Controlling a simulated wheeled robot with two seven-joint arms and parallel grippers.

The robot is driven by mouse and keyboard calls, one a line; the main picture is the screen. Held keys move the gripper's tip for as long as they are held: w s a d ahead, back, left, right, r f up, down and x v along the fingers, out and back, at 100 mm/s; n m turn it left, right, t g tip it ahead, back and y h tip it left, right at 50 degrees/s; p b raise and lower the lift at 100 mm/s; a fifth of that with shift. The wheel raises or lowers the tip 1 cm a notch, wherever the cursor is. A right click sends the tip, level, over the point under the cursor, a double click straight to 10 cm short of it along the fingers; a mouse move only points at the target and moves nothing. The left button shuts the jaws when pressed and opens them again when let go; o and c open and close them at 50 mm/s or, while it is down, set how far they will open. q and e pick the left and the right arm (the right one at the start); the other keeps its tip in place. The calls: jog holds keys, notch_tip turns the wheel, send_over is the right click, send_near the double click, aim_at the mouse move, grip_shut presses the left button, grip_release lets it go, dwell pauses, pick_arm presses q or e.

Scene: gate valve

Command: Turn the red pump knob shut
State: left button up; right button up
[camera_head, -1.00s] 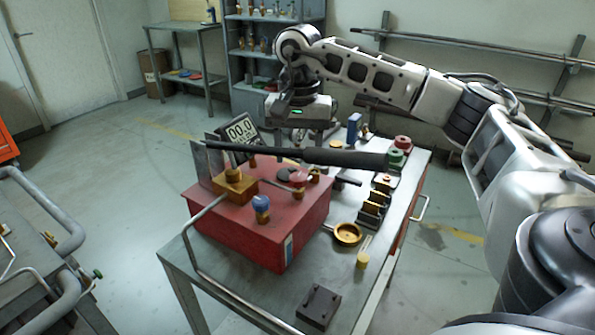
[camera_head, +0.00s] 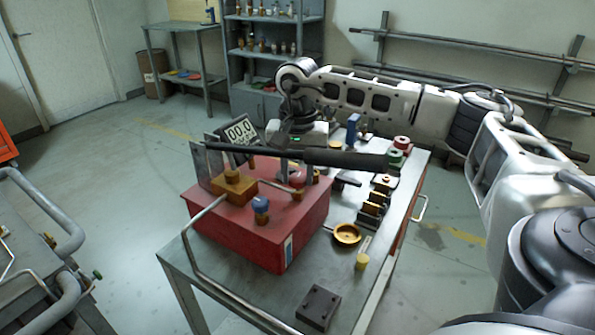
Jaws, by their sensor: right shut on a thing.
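The red pump knob (camera_head: 298,180) sits on a brass stem on top of the red pump box (camera_head: 262,236), near its back right. My right gripper (camera_head: 290,176) points down from above and is shut on the red knob. A long dark bar crosses in front of the gripper and hides part of its fingers. A blue knob (camera_head: 260,204) on a brass valve stands nearer the front of the box. My left gripper is not in view.
The long dark bar (camera_head: 310,156) runs across above the box. A gauge reading 00.0 (camera_head: 240,131) stands behind the box. A brass dish (camera_head: 346,234), a yellow cap (camera_head: 361,261) and a dark block (camera_head: 318,307) lie on the cart's top (camera_head: 275,290).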

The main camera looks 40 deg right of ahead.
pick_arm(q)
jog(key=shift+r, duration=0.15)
pick_arm(e)
jog(key=shift+r+m, duration=0.1)
jog(key=shift+m, duration=0.2)
jog(key=m, duration=0.2)
jog(key=shift+m+p, duration=0.35)
jog(key=shift+m, duration=0.05)
jog(key=m, duration=0.3)
jog(key=shift+w+m+p, duration=0.15)
jog(key=shift+m+p, duration=0.15)
jog(key=shift+m, duration=0.1)
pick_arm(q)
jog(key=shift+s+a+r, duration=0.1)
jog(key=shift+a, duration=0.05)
pick_arm(e)
jog(key=shift+m, duration=1)
jog(key=o, duration=1)
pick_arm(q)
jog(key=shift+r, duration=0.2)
